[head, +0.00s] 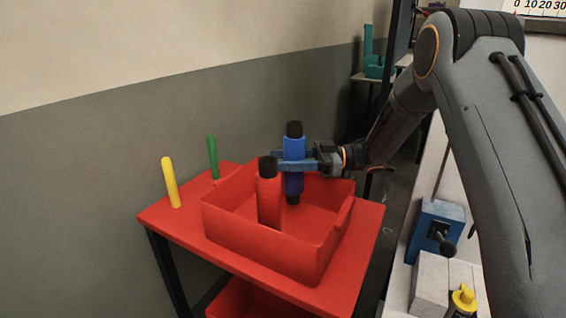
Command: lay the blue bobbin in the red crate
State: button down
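The blue bobbin (294,182) has black ends and stands upright over the red crate (262,250). My gripper (292,162) reaches in from the right and is shut around the bobbin's upper middle. The bobbin's lower black end is inside the crate's outline, below the far rim in the picture. I cannot tell whether it touches the crate floor. A red bobbin (269,200) with a black top stands upright in the crate, in front and to the left of the blue one. Part of the crate's inside is hidden behind its front wall.
The crate stands on a red table (358,243) with a yellow peg (171,182) and a green peg (213,158) to its left. A blue block with a black knob (436,230) is at the right. A teal holder (375,68) is on a shelf behind.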

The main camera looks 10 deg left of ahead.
jog(key=shift+f, duration=0.4)
jog(key=shift+f, duration=0.45)
jog(key=c, duration=0.9)
grip_release()
jog(key=shift+c, duration=0.2)
